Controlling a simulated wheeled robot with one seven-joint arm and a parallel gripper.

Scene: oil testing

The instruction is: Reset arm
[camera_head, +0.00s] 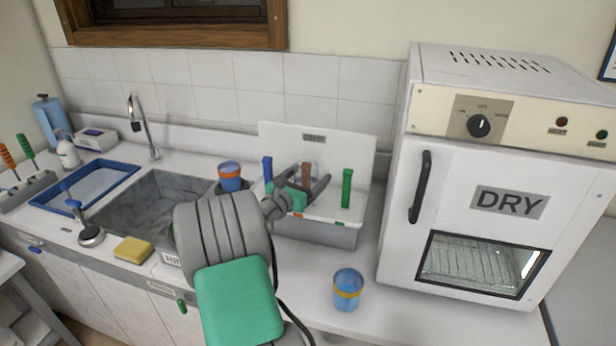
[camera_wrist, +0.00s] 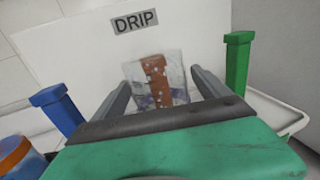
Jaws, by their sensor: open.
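My gripper (camera_head: 303,183) is over the drip rack (camera_head: 345,231), a white tray with an upright back panel. In the wrist view my gripper (camera_wrist: 160,82) is open, its two dark fingers spread apart. A clear container with a brown-orange band (camera_wrist: 157,80) stands beyond and between the fingers, in front of the panel marked DRIP (camera_wrist: 75,52). I cannot tell whether the fingers touch it. My arm hides part of the rack and sink in the head view.
A blue post (camera_head: 267,168) and a green post (camera_head: 347,188) flank my gripper. Another blue cup (camera_head: 348,289) stands in front. The DRY oven (camera_head: 480,190) is on the right; the sink (camera_head: 140,205) is left.

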